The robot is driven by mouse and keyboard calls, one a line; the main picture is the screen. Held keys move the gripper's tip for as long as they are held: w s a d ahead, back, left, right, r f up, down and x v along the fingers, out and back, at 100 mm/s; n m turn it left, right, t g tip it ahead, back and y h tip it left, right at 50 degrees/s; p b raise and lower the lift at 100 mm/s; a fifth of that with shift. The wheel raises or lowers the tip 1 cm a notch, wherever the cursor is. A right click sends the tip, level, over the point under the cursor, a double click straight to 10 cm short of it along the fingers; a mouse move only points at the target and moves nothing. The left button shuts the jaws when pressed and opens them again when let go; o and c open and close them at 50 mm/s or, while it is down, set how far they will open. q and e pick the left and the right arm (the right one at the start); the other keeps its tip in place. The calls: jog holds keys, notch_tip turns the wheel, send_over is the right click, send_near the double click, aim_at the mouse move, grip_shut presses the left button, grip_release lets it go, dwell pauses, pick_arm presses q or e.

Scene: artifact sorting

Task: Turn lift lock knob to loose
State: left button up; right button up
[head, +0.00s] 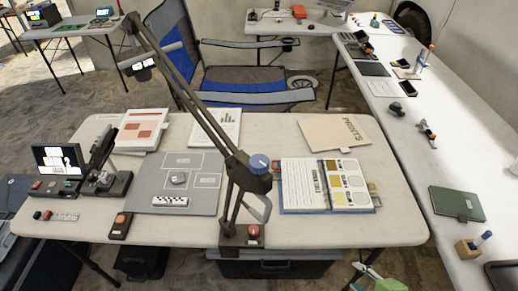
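A blue round knob (259,162) with a pale mark on it sits at the elbow joint of a dark jointed arm stand (195,100). The stand's upper arm slants up and left to a small head (143,66). Nothing touches the knob. A pale and green part (378,281) at the bottom edge, right of centre, may be my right gripper; its fingers cannot be made out. My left gripper is not in view.
The white table (400,215) holds a grey mat (150,200) with a small stone, an open binder (345,185), papers, a folder (335,133) and a small screen device (58,160). A folding chair (245,82) stands behind. A long side table (452,150) runs along the right.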

jog(key=w+a+r+m+t+y+p, duration=0.1)
jog(key=a+r+m+y, duration=0.15)
jog(key=r, duration=0.65)
jog(key=w+a+r+m+t+y+p, duration=0.1)
jog(key=w+a+r, duration=0.15)
jog(key=r, duration=0.75)
jog(key=w+a+r+m+t+y+p, duration=0.1)
jog(key=a+r+m+y, duration=0.15)
jog(key=r, duration=0.65)
jog(key=g+y+p, duration=0.2)
jog(key=y, duration=0.4)
send_near(268, 166)
jog(key=shift+m, duration=0.3)
jog(key=p+x, duration=0.2)
jog(key=x, duration=0.8)
jog(key=shift+w+a, duration=0.2)
jog(key=shift+a, duration=0.1)
jog(key=shift+w+a+f, duration=0.1)
jog(key=shift+w+a, duration=0.05)
jog(key=shift+a, duration=0.2)
jog(key=shift+c, duration=0.5)
jog(key=c, duration=1)
